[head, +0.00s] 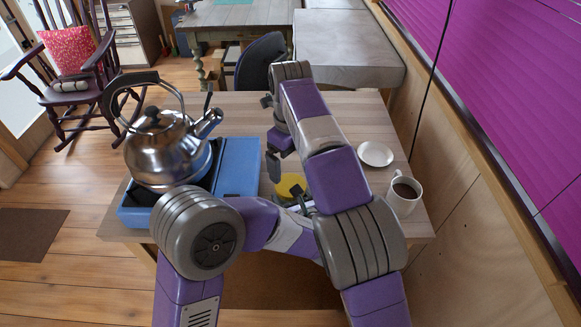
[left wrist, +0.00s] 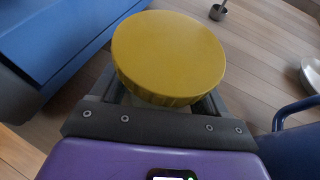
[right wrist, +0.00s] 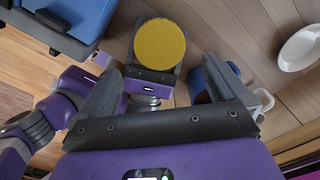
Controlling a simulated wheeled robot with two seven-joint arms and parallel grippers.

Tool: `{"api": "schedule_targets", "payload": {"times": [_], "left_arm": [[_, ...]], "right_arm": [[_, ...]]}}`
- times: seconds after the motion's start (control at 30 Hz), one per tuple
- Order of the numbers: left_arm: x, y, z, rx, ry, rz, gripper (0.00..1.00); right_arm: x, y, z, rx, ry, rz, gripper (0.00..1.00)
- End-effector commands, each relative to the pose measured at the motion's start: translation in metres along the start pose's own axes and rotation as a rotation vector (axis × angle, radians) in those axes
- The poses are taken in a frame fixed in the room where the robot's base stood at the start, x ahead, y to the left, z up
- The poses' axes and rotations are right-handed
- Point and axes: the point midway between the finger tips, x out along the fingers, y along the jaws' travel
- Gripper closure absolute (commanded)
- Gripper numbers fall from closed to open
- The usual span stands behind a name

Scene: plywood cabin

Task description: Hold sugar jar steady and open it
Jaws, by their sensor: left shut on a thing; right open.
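The sugar jar shows as a round yellow lid (head: 290,186) on the table; its body is mostly hidden. The lid fills the upper middle of the left wrist view (left wrist: 168,52) and also shows in the right wrist view (right wrist: 160,45). My left gripper (head: 298,201) is shut on the jar below the lid, its fingers on either side. The lid sits on the jar. My right gripper (head: 274,163) is open and points down near the jar. In the right wrist view the lid appears between its spread fingers (right wrist: 162,70), apart from them.
A steel kettle (head: 158,145) stands on a blue stove (head: 238,168) at left. A white mug of dark drink (head: 404,196) and a white saucer (head: 375,153) are at right.

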Motion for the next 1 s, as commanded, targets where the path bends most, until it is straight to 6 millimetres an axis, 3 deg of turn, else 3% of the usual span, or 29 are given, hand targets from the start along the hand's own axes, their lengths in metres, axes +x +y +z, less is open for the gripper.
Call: {"api": "schedule_targets", "payload": {"times": [0.17,0.6,1.0], "left_arm": [[0.0,0.0,0.0,0.0,0.0,0.0,1.0],[0.0,0.0,0.0,0.0,0.0,0.0,1.0],[0.0,0.0,0.0,0.0,0.0,-0.001,1.0]], "right_arm": [[0.004,0.001,0.0,0.049,0.002,0.001,0.0],[0.065,0.001,0.0,0.047,0.001,0.0,0.0],[0.074,0.001,0.0,0.046,-0.001,-0.001,0.0]]}}
